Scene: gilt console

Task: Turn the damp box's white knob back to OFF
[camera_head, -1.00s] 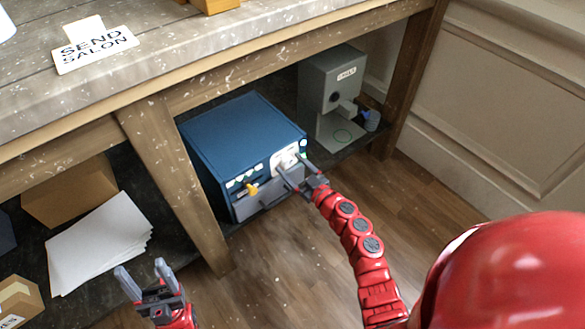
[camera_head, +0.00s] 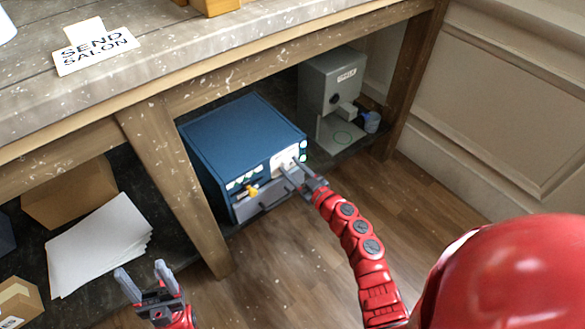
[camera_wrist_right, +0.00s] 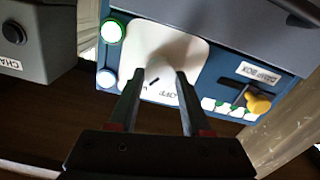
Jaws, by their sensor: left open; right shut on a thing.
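The blue damp box (camera_head: 240,132) sits on the lower shelf under the console, its front facing the floor side. A white plate (camera_head: 277,164) is on its front; in the right wrist view, the plate (camera_wrist_right: 187,58) carries the letters OFF and a dark mark. My right gripper (camera_head: 291,168) is at this plate, with its fingers shut on the white knob (camera_wrist_right: 160,62). The knob blends into the plate, so its exact angle is hard to tell. My left gripper (camera_head: 139,270) is open and empty, low at the left, away from the box.
A yellow-tipped lever (camera_head: 252,190) sits on the same front, beside the plate. A grey machine (camera_head: 331,82) stands behind the box on the right. A wooden leg (camera_head: 178,185) stands just left of the box. Paper sheets (camera_head: 98,245) lie further left.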

